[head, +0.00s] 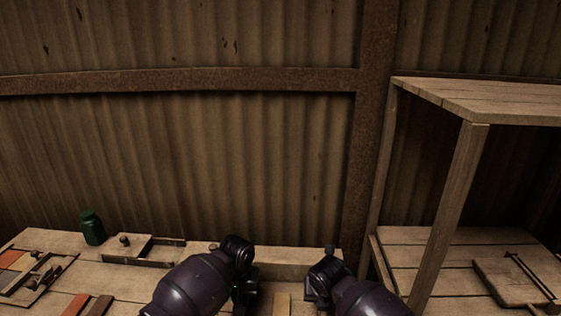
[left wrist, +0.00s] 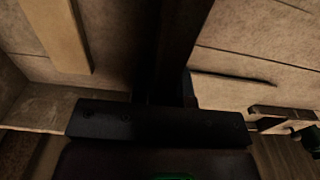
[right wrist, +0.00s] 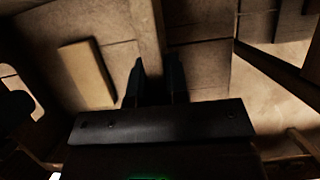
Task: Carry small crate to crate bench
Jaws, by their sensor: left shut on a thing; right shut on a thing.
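The small crate is mostly hidden by my arms and the lower edge in the head view. In the right wrist view its wooden wall (right wrist: 148,30) runs between the fingers of my right gripper (right wrist: 155,82). A pale wooden block (right wrist: 87,75) lies beside that wall and also shows in the left wrist view (left wrist: 55,35). My left gripper (left wrist: 172,90) is shut on a dark, shadowed strip, which looks like another crate wall. In the head view both grippers are low at the centre, a little apart. I cannot tell which surface is the crate bench.
A plank bench (head: 75,262) holds a green jar (head: 93,228), a wooden fixture (head: 127,249) and coloured tiles (head: 75,305) at left. At right stands a wooden shelf frame (head: 455,180) with a board (head: 510,284) on its lower deck. A corrugated wall (head: 180,160) closes the back.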

